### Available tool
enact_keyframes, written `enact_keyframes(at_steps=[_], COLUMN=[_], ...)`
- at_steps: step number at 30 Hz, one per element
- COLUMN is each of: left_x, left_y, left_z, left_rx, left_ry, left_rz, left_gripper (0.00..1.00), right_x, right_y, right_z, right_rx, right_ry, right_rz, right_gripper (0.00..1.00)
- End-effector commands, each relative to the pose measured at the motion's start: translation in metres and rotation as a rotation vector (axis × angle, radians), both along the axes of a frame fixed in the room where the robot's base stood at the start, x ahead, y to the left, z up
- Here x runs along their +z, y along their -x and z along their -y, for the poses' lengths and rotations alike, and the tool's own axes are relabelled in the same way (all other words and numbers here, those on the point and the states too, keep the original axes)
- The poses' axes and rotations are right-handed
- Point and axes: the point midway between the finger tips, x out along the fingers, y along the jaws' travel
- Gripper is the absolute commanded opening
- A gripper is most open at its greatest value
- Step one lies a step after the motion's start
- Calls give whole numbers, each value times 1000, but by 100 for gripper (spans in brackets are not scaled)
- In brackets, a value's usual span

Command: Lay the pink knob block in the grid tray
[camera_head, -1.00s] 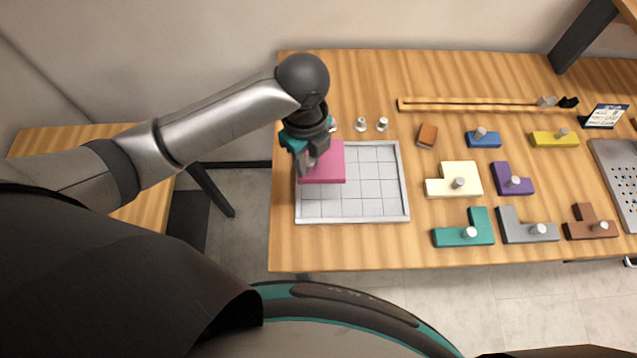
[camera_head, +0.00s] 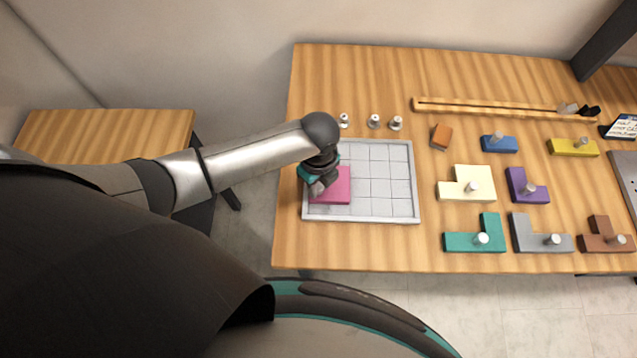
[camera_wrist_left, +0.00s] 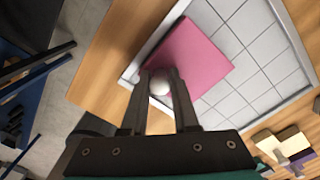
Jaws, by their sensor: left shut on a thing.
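The pink knob block (camera_head: 338,188) is at the left side of the grid tray (camera_head: 389,218), over its lower-left cells in the head view. My left gripper (camera_head: 322,187) is above the block. In the left wrist view the left gripper (camera_wrist_left: 160,86) is shut on the white knob of the pink block (camera_wrist_left: 191,55). The block looks square and lies close to the tray floor; I cannot tell whether it touches it. The tray's other cells are empty. My right gripper is not in view.
To the tray's right lie several knob blocks, among them a cream one (camera_head: 457,187), a teal one (camera_head: 470,241) and a purple one (camera_head: 521,182). Small metal knobs (camera_head: 374,121) stand behind the tray. A wooden rail (camera_head: 490,107) runs along the back.

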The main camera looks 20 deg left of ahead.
Motion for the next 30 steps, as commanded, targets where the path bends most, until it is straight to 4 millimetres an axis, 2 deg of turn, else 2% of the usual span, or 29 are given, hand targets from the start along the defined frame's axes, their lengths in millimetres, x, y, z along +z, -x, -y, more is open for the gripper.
enact_keyframes(at_steps=[7, 8, 15, 23, 26, 30], left_x=[-3, -2, -2, -1, 6, 26], left_y=[0, 0, 0, 0, -1, -1], left_z=[0, 0, 0, 0, 0, 0], left_rx=[0, 0, 0, 0, 0, 0], left_ry=[0, 0, 0, 0, 0, 1], left_rz=[1, 1, 0, 0, 1, 4], left_gripper=[0, 32, 58, 58, 58, 58], right_x=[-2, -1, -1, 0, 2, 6], right_y=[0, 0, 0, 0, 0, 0], right_z=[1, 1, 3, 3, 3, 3], right_rx=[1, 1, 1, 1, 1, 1], right_ry=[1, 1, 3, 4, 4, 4], right_rz=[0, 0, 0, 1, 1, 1], right_gripper=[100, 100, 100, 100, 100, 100])
